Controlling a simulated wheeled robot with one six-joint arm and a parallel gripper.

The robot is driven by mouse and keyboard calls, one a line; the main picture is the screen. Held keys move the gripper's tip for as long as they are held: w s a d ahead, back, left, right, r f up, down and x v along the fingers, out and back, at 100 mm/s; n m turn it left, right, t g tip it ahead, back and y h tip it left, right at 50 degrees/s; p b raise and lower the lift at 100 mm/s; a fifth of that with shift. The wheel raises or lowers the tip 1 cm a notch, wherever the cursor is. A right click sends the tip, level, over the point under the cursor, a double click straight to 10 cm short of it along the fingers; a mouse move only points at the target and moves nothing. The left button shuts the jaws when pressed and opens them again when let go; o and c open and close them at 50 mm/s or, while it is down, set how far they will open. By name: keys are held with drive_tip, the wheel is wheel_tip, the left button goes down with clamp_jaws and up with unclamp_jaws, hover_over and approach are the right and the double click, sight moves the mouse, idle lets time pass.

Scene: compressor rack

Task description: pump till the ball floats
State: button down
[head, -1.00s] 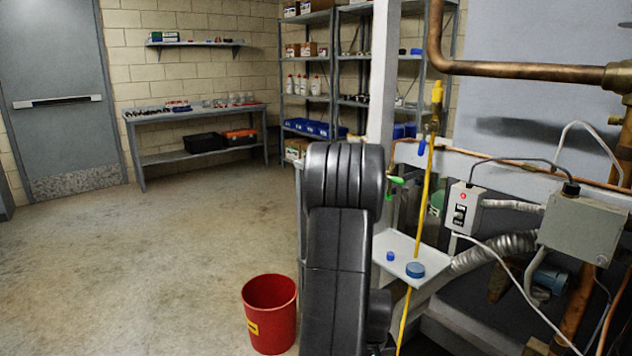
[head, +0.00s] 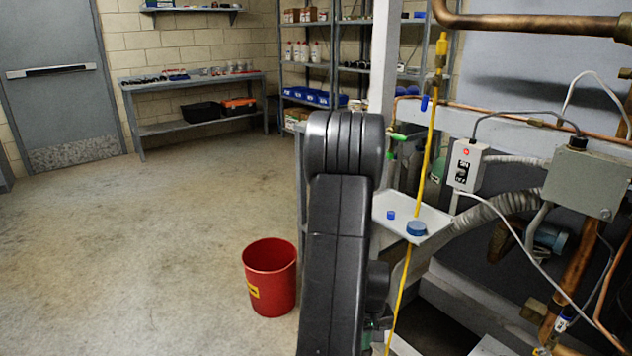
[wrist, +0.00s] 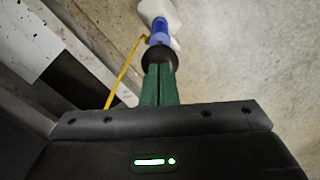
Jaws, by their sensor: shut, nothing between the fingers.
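In the wrist view my gripper (wrist: 158,84) has its two green fingers pressed together with nothing between them. A dark round knob (wrist: 158,57) lies right at the fingertips; I cannot tell whether they touch. Beyond it are a blue part (wrist: 158,31) and a whitish body (wrist: 161,9), in line with the knob; they look like a hand pump on a container. A yellow hose (wrist: 125,70) runs from beside the blue part. In the head view the yellow hose (head: 430,150) rises past a small shelf to a yellow-brass fitting (head: 441,55). I cannot make out the ball.
A red bucket (head: 270,280) stands on the floor left of my arm. A small white shelf (head: 400,222) holds a blue cap (head: 416,229). Copper pipes (head: 530,22) and a grey box (head: 585,180) are at right. The floor at left is clear.

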drive_tip(key=shift+f+b, duration=1.95)
drive_tip(key=shift+f, duration=0.85)
wheel_tip(320, 180, up, 10)
drive_tip(key=p, duration=0.8)
drive_tip(key=shift+r, duration=0.2)
drive_tip(key=shift+f, duration=0.1)
